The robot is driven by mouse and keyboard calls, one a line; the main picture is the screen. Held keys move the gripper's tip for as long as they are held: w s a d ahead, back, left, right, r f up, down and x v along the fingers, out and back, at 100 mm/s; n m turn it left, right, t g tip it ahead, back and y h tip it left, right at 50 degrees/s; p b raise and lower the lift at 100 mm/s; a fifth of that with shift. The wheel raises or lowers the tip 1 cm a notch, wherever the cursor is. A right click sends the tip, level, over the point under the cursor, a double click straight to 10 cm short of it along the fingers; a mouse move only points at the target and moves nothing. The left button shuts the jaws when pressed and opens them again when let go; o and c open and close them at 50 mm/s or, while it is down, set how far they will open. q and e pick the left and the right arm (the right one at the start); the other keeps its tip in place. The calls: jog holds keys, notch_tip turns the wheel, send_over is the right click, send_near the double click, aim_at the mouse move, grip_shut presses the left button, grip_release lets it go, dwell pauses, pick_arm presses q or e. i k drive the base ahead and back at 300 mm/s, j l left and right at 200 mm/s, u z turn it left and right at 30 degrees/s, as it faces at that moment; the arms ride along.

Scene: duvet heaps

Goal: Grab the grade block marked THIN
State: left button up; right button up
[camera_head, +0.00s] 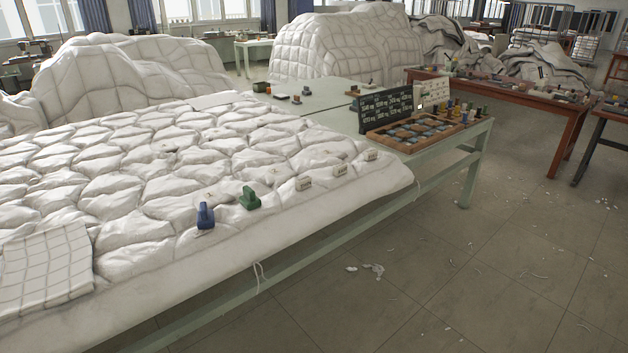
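Neither of my grippers is in view.
A blue object (205,216) and a green object (249,198) stand on the duvet left of the blocks. A black lettered board (386,108) and a wooden tray (372,137) are on the pale green table (482,128). The floor in front is open, with scraps.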

aim_at(304, 183)
jog(key=i+j, duration=0.15)
jog(key=j, duration=0.2)
jog(key=i+j, duration=0.1)
jog(key=j, duration=0.25)
jog(key=i+j+z, duration=0.1)
jog(key=j, duration=0.25)
jog(key=i+j, duration=0.15)
jog(key=j, duration=0.2)
jog(key=i+j, duration=0.1)
jog(key=j, duration=0.25)
